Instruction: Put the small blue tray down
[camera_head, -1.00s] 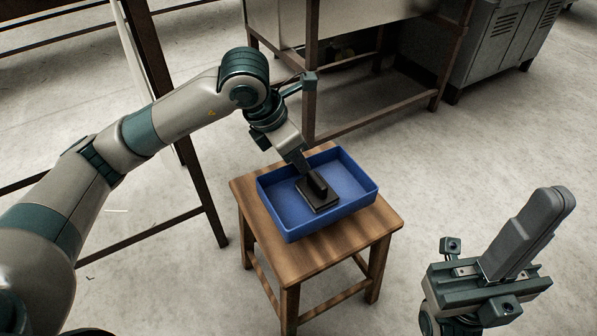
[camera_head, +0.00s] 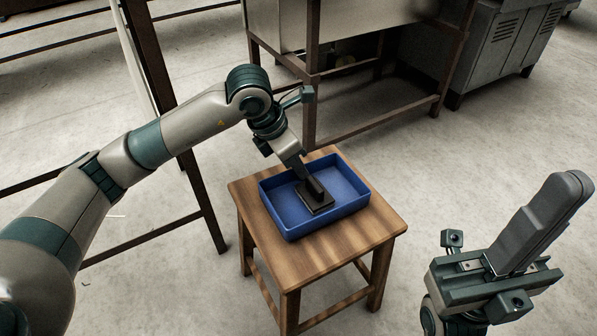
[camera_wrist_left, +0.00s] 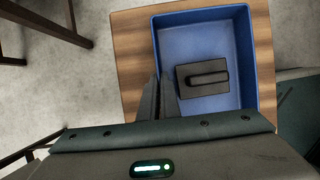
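The small blue tray (camera_head: 352,207) is over the top of a wooden stool, roughly level. It looks to be on or just above the stool top; I cannot tell if a thin gap remains. A black block with a raised handle (camera_head: 318,200) sits inside it. My left gripper (camera_head: 302,172) reaches down at the tray's far wall, its narrow-set fingers on either side of the rim. The left wrist view shows these fingers (camera_wrist_left: 158,98) at the tray's left wall (camera_wrist_left: 156,45), beside the block (camera_wrist_left: 204,78). My right gripper (camera_head: 568,187) is shut and empty, away from the stool.
The wooden stool (camera_head: 300,262) has bare top in front of and beside the tray. A brown-framed metal bench (camera_head: 312,100) stands close behind it. A dark frame (camera_head: 165,95) is at the left, a grey cabinet (camera_head: 515,40) at the back right. The floor around is open.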

